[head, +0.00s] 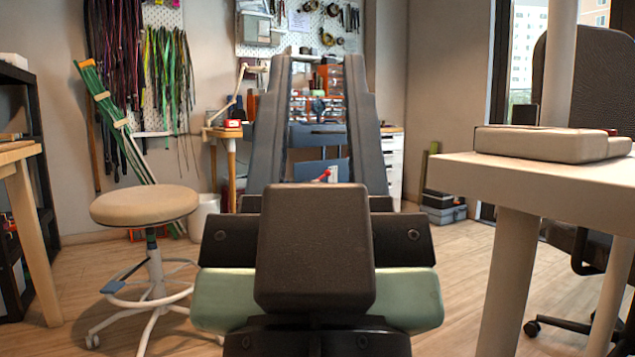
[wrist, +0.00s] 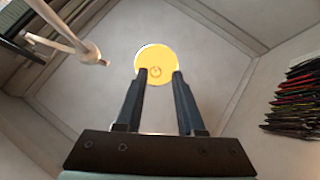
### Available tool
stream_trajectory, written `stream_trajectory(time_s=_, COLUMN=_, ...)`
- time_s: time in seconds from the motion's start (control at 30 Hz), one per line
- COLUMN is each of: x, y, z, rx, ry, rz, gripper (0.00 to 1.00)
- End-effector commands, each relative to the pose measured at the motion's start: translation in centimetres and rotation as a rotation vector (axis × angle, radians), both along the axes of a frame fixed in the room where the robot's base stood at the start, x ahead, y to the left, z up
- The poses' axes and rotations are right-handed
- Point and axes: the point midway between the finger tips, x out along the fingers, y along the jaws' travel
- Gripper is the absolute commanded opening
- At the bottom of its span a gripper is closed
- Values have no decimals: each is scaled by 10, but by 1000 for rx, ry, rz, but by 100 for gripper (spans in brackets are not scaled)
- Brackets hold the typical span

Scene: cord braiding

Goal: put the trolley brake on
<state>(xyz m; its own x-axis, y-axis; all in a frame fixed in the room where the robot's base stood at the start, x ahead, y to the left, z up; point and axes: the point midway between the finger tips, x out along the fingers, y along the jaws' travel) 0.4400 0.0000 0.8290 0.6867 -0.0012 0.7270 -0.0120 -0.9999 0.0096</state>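My gripper (head: 318,58) stands upright in the middle of the head view, its two long dark fingers apart with nothing held between them. In the wrist view my gripper (wrist: 159,72) points up at the ceiling, also open and empty. Through the gap between the fingers the head view shows a small red lever-like part (head: 323,175) low down, beside a blue panel (head: 335,168). It may belong to the trolley, but the fingers and my arm hide most of what is around it. I cannot tell the brake's position.
A round stool (head: 145,204) stands at left and a white table (head: 540,178) with a beige case (head: 548,143) at right. A workbench with drawers (head: 391,168) is behind. Wood floor shows between them. The wrist view shows a yellow ceiling lamp (wrist: 157,64) and hanging cords (wrist: 297,97).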

Motion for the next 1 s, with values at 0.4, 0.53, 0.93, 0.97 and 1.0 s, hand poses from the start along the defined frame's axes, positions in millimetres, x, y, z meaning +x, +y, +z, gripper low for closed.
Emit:
stream_trajectory(time_s=0.4, x=0, y=0, z=83, rx=1, ry=0, rz=1, gripper=0)
stream_trajectory(time_s=0.53, x=0, y=0, z=129, rx=1, ry=0, rz=1, gripper=0)
stream_trajectory(time_s=0.93, x=0, y=0, z=264, rx=3, ry=0, rz=4, gripper=0)
stream_trajectory(time_s=0.97, x=0, y=0, z=275, rx=3, ry=0, rz=4, gripper=0)
stream_trajectory(time_s=1.0, x=0, y=0, z=288, rx=3, ry=0, rz=5, gripper=0)
